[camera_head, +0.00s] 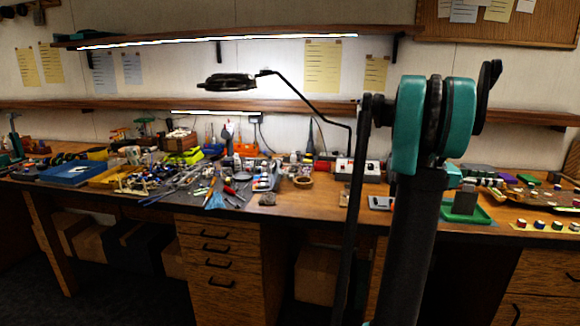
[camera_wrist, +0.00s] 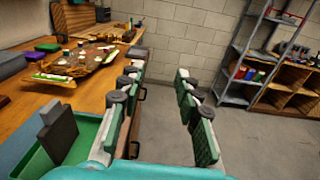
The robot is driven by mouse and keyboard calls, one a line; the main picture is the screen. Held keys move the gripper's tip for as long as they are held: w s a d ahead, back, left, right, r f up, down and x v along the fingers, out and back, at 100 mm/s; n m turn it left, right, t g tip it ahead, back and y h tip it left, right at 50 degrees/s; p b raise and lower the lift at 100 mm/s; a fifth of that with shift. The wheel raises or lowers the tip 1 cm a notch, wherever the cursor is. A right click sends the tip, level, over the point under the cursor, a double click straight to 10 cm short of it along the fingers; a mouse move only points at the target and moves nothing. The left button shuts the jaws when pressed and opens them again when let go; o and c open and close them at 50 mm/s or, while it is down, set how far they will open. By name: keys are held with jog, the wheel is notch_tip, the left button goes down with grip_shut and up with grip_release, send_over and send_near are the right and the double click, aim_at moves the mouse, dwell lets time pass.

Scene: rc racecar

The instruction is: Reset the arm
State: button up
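My arm (camera_head: 435,130), dark with teal joint covers, stands upright in the right half of the head view, in front of the workbench. My gripper (camera_wrist: 160,66) shows in the wrist view with its two green-padded fingers spread wide apart. Nothing is between the fingers, and bare floor shows through the gap. The left finger overlaps the bench's front edge in the picture; the right finger is over the floor. I cannot make out the fingers in the head view.
The wooden workbench (camera_head: 330,200) is crowded with tools and bins. A green tray (camera_wrist: 90,139) holding dark blocks lies near the gripper in the wrist view. A metal shelf rack (camera_wrist: 238,72) stands at the right. The floor (camera_wrist: 255,140) between is clear.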

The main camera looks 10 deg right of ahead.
jog(key=s+a+f+m+t+y, duration=0.1)
jog(key=a+f+m+t+y, duration=0.3)
jog(key=a+f, duration=0.7)
jog(key=s+a+f+m+t+y, duration=0.1)
jog(key=a+f+m+t+y, duration=0.25)
jog(key=a+f, duration=0.8)
jog(key=s+a+f+m+y, duration=0.2)
jog(key=s+a+y, duration=0.1)
jog(key=a, duration=0.6)
jog(key=s+a+f+m+t+y, duration=0.1)
jog(key=s+a+f+m+y, duration=0.1)
jog(key=a, duration=0.7)
jog(key=s+a+f+m+t+y, duration=0.1)
jog(key=s+a+f+m+y, duration=0.1)
jog(key=a, duration=0.7)
jog(key=shift+s+a+f+y, duration=0.3)
jog(key=shift+s+f+y, duration=0.25)
jog(key=shift+s+y, duration=0.55)
jog(key=shift+w+m, duration=0.1)
jog(key=shift+m, duration=0.15)
